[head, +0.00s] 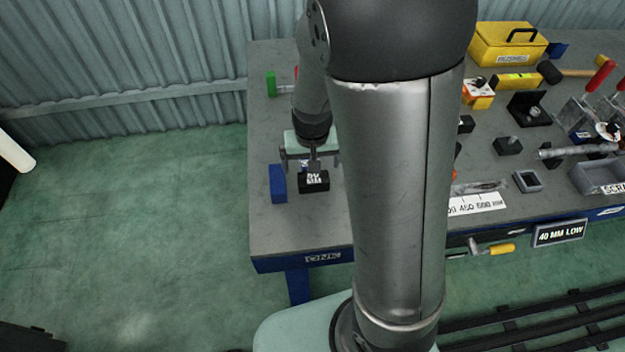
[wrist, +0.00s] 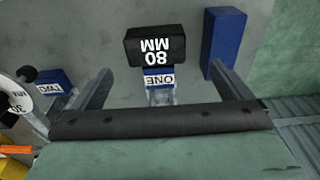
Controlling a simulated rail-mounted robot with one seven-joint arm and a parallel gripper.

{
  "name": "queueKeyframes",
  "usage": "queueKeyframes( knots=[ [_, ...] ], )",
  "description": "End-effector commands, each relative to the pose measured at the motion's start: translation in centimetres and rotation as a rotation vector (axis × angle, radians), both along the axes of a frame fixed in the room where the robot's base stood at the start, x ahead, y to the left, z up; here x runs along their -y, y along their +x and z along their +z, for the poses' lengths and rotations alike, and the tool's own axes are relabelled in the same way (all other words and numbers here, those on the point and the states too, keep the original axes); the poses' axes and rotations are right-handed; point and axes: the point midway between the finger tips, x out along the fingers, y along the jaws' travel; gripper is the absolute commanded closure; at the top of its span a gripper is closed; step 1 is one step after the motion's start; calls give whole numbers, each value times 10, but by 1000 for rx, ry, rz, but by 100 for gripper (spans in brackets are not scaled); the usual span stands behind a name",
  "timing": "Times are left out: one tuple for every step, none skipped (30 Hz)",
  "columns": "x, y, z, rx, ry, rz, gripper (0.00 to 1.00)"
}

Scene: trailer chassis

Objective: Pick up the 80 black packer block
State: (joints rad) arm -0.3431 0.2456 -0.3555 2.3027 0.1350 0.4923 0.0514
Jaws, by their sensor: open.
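The black packer block labelled 80 MM (wrist: 140,47) lies on the grey bench top, just beyond my fingertips in the wrist view. It also shows in the head view (head: 314,184) near the bench's left front, in front of my gripper. My gripper (head: 311,162) is open and empty. In the wrist view its two fingers (wrist: 160,72) spread wider than the block, one towards each side. I cannot tell the height of the fingertips above the bench.
A tall blue block (wrist: 222,45) stands right of the black block, close to my right finger; the head view shows it (head: 278,183) on the left. A blue ONE piece (wrist: 158,82) is between my fingers, and a TWO piece (wrist: 55,82) lies left.

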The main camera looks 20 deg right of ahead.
Motion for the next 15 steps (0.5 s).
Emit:
queueKeyframes(
  knots=[
    [0,0,-9,-4,0,-2,2],
    [0,1,-12,-3,0,-1,2],
    [0,1,-15,-2,0,0,2],
    [0,1,-17,-3,0,0,2],
    [0,2,-18,-2,0,-1,2],
    [0,2,-20,-1,0,-1,2],
    [1,2,-21,-1,0,-1,2],
    [1,2,-23,-1,0,-1,2],
    [2,1,-28,-3,1,-2,2],
    [3,0,-32,-5,0,-2,2],
    [4,0,-36,-5,0,-3,2],
    [5,-1,-43,-6,0,-2,2],
    [6,-1,-48,-5,0,-4,2],
    [7,-2,-52,-5,0,-3,2],
    [7,-1,-58,-4,0,-2,2]
  ],
)
